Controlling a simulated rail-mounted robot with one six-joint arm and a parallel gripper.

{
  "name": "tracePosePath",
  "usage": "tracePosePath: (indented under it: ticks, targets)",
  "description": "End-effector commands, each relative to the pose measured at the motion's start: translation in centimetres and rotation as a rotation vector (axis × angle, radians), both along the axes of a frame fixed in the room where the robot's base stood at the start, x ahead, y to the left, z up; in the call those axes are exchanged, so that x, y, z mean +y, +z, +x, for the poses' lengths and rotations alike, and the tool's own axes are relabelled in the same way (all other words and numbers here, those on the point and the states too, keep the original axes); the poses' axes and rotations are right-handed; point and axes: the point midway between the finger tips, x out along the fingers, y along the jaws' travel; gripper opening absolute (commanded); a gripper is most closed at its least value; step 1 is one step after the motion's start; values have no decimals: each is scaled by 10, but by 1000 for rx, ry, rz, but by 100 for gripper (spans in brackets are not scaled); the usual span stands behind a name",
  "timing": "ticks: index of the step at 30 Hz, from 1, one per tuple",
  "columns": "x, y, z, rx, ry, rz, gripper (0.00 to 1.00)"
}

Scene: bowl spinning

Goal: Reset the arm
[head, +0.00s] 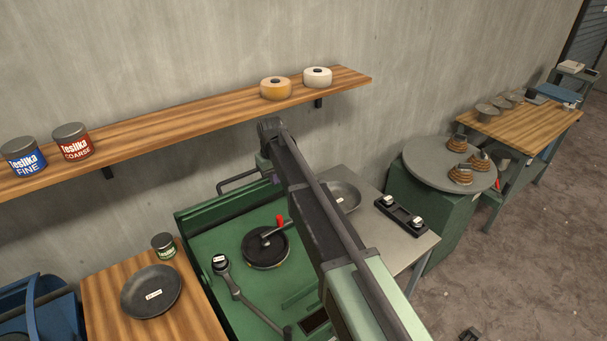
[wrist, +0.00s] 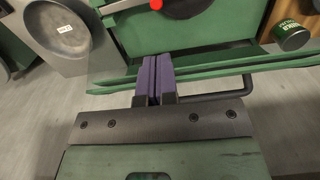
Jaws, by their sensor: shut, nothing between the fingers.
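My gripper (wrist: 158,62) shows in the wrist view with its two purple fingers pressed together and nothing between them. The fingers point toward the edge of a green machine (wrist: 212,62); I cannot tell whether they touch it. In the head view my arm rises from the bottom across the machine (head: 222,195) toward the wall. The gripper end is mostly hidden behind the arm there. A dark round disc (head: 262,252) with a red-knobbed lever sits on the machine.
A dark bowl (head: 150,292) and a small green can (head: 164,245) stand on the wooden table at left. Another bowl (head: 345,196) lies on the grey table, partly behind my arm. A wooden shelf (head: 190,122) runs along the wall. A black bar handle (wrist: 243,78) juts near my fingers.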

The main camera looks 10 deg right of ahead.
Motion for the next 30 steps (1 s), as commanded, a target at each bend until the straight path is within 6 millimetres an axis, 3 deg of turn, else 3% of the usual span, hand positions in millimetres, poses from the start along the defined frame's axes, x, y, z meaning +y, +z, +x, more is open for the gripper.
tracePosePath:
  ticks: [2,4,9,12,14,15,17,30]
  targets:
    - [-8,-1,-36,1,-51,0,0]
    - [-26,-17,-84,1,-113,0,0]
    - [-89,-82,-223,0,-293,-1,0]
    - [-117,-117,-288,0,-371,-1,0]
    - [-129,-134,-314,0,-399,-1,0]
    - [-136,-144,-324,0,-413,-1,0]
    - [-142,-150,-325,0,-428,-1,0]
    - [-145,-143,-320,0,-434,-1,0]
